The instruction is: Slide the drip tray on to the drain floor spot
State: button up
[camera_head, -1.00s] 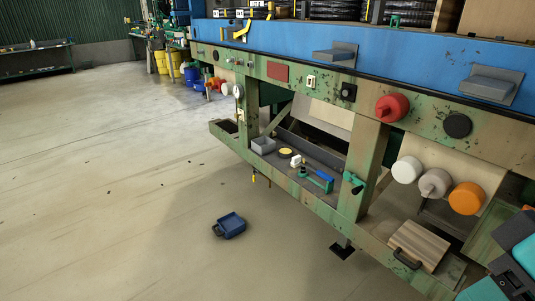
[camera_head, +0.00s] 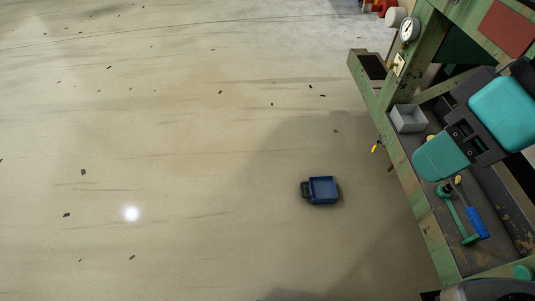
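The drip tray (camera_head: 322,189), a small blue open tray with a dark grip on its left side, lies flat on the bare concrete floor, right of the picture's middle. A round bright white patch (camera_head: 131,213) shows on the floor well to its left. I cannot tell whether this is the drain spot or a light reflection, and no drain grate is clear. Teal and black parts of my arm show at the right, in front of the bench shelf and apart from the tray. I cannot make out my gripper's fingers.
The green bench (camera_head: 441,262) stands right of the tray. Its lower shelf holds a grey box (camera_head: 409,118) and a green and blue tool (camera_head: 462,215). A yellow-tipped item (camera_head: 376,147) hangs at its edge. The floor left of the tray is open, with scattered dark flecks.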

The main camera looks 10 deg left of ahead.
aim_at(322, 189)
jog(key=u, duration=0.5)
jog(key=i, duration=1.05)
jog(key=u, duration=0.4)
